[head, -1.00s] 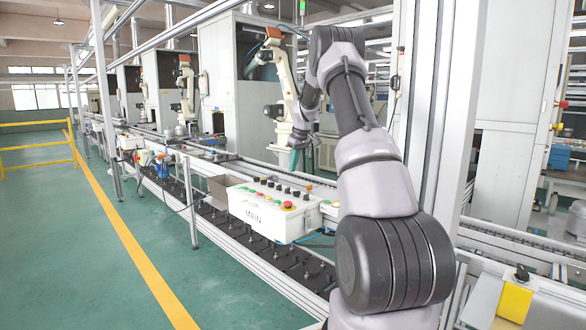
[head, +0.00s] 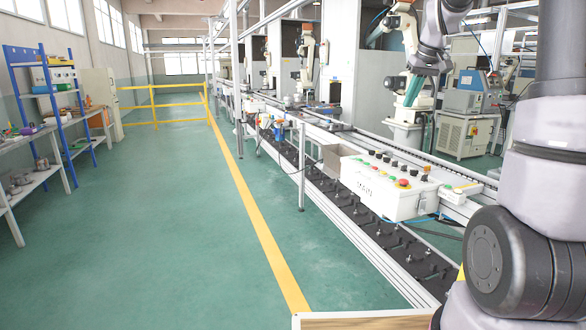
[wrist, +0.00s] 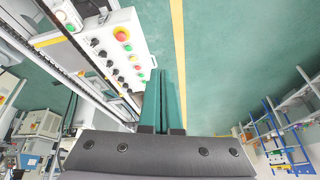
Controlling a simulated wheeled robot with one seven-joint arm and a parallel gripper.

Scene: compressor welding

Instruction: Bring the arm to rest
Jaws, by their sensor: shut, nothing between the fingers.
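My gripper (head: 412,92) hangs from the end of my raised, bent arm at the upper right of the head view. Its green fingers point down behind the white control box, as seen from the head, with no visible contact. In the wrist view my gripper (wrist: 167,85) is shut with its fingers together, and nothing shows between them. The white control box (head: 385,190) with coloured buttons is at centre right of the head view. It also shows at the upper left of the wrist view (wrist: 132,18).
The conveyor line (head: 335,205) runs from the front right into the distance. A blue-framed shelf (head: 45,100) stands at the left, and a yellow railing (head: 155,105) is farther back. A wooden-edged surface (head: 365,322) is at the bottom. The green floor at left is clear.

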